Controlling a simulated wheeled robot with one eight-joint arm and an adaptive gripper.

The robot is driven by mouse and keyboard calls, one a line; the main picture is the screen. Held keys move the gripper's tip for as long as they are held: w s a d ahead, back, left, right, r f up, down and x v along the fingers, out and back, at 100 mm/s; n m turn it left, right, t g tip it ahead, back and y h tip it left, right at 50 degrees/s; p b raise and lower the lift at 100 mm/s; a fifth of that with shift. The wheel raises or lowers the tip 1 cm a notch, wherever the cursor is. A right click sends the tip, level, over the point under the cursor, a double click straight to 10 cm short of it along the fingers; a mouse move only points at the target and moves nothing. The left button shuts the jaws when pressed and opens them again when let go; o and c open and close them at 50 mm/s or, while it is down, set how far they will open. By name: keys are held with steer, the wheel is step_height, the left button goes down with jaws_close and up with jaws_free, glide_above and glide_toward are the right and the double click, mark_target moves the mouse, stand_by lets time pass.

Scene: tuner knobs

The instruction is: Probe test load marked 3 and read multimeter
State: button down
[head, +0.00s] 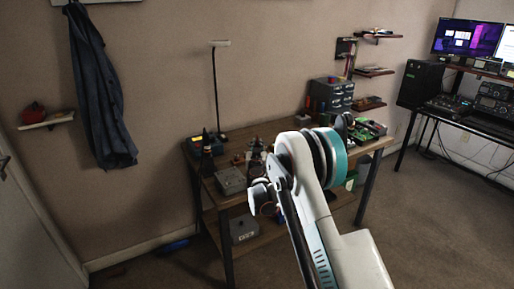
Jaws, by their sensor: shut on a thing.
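My white arm (352,245) with a teal ring rises from the lower right and covers the middle of the workbench. I cannot make out my gripper or its jaws; the arm hides that area. A wooden workbench (208,190) stands against the wall. A grey box (230,181) sits on its left front part. Small dark items stand behind the box, too small to name. I cannot tell which thing is the test load marked 3 or the multimeter. No label or display can be read.
Another grey box (243,228) is on the bench's lower shelf. A drawer cabinet (332,95) and a green circuit board (369,128) are at the bench's right. A desk with monitors (466,38) stands far right. The floor (440,220) at right is clear.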

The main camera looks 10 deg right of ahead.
stand_by(0.5)
steer(key=shift+r+p, duration=0.85)
steer(key=shift+r, duration=1.65)
stand_by(0.4)
